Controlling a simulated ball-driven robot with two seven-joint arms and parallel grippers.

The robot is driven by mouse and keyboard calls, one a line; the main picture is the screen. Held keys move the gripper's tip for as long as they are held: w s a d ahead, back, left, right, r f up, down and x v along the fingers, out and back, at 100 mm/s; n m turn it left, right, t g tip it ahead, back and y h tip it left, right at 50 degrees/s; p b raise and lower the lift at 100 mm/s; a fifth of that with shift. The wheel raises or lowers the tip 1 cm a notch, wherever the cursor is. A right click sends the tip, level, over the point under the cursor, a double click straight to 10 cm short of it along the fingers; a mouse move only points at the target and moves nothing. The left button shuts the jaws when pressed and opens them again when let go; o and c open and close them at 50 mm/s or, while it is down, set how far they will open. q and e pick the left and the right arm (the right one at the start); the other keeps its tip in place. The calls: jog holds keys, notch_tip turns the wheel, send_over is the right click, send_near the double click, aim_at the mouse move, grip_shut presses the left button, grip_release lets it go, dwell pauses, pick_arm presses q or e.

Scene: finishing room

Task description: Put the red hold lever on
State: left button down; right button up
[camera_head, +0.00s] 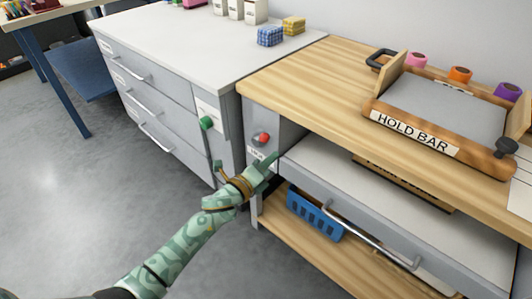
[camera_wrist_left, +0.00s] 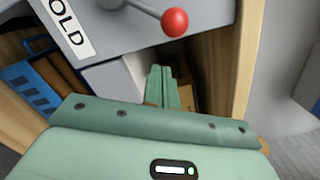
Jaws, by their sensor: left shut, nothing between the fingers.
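The hold lever's red ball knob (camera_head: 264,138) is on the grey end panel under the left end of the wooden bench. A white label (camera_head: 256,153) sits just below it. In the left wrist view the red knob (camera_wrist_left: 175,22) ends a short metal rod, and the nearby label (camera_wrist_left: 68,25) reads "OLD", its first letter cut off. My left gripper (camera_head: 271,161) is shut and empty, with its green fingertips just below the knob, apart from it. The shut fingers (camera_wrist_left: 162,88) also show in the wrist view. My right gripper is out of view.
A grey drawer (camera_head: 390,199) with a bar handle stands partly out to the right of the gripper. A blue basket (camera_head: 314,215) is on the shelf below. A board marked "HOLD BAR" (camera_head: 414,132) lies on the bench top. A drawer cabinet with a green knob (camera_head: 206,123) stands left.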

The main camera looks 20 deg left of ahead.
aim_at(261, 140)
pick_arm(q)
jog(key=shift+w+a+r, duration=0.3)
jog(key=shift+a+r, duration=0.1)
jog(key=shift+a, duration=0.1)
jog(key=shift+w+a+r, duration=0.25)
jog(key=shift+a+r, duration=0.1)
jog(key=shift+a, duration=0.15)
jog(key=shift+r, duration=0.1)
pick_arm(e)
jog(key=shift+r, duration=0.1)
